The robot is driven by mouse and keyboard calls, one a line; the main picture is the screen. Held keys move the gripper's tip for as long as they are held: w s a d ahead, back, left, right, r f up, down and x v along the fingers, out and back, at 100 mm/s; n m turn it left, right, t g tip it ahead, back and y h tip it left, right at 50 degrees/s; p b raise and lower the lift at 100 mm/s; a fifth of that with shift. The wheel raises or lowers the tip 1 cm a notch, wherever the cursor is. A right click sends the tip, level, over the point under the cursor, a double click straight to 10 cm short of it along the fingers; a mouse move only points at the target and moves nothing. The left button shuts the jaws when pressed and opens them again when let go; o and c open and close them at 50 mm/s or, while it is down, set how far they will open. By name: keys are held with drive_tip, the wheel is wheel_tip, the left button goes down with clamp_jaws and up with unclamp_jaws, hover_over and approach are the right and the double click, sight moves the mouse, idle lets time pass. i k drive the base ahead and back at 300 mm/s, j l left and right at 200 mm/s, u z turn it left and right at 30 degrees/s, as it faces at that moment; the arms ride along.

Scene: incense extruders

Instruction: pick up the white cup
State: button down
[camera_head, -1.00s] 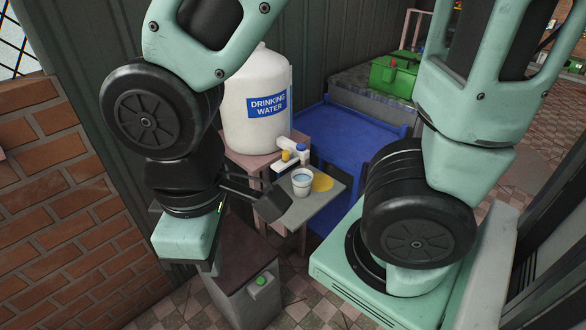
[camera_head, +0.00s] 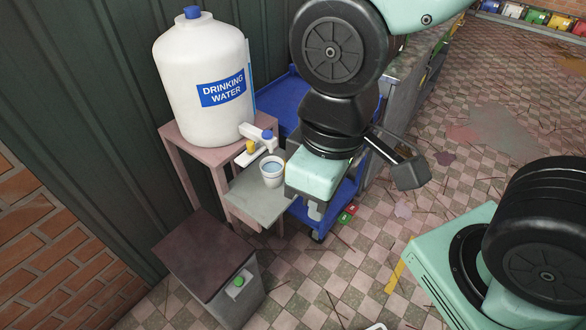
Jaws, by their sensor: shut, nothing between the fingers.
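The white cup (camera_head: 272,181) stands upright on the small grey shelf (camera_head: 256,208), below the taps of the water container, with bluish water inside. I see no contact between my gripper and the cup.
A large white "DRINKING WATER" container (camera_head: 200,75) stands on a pinkish table (camera_head: 208,152); its taps (camera_head: 258,145) overhang the cup. A blue cart (camera_head: 346,195) is behind my wrist. A lidded grey bin (camera_head: 210,265) is front left. Tiled floor (camera_head: 450,215) is open at right.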

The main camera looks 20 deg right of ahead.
sight(272, 167)
drive_tip(key=i+j+z, duration=0.1)
drive_tip(key=j, duration=0.5)
drive_tip(key=i+j+z, duration=0.1)
drive_tip(key=j, duration=0.45)
drive_tip(key=i+j+z, duration=0.1)
drive_tip(key=j, duration=0.5)
drive_tip(key=i+j+z, duration=0.1)
drive_tip(key=j, duration=0.5)
drive_tip(key=i, duration=0.1)
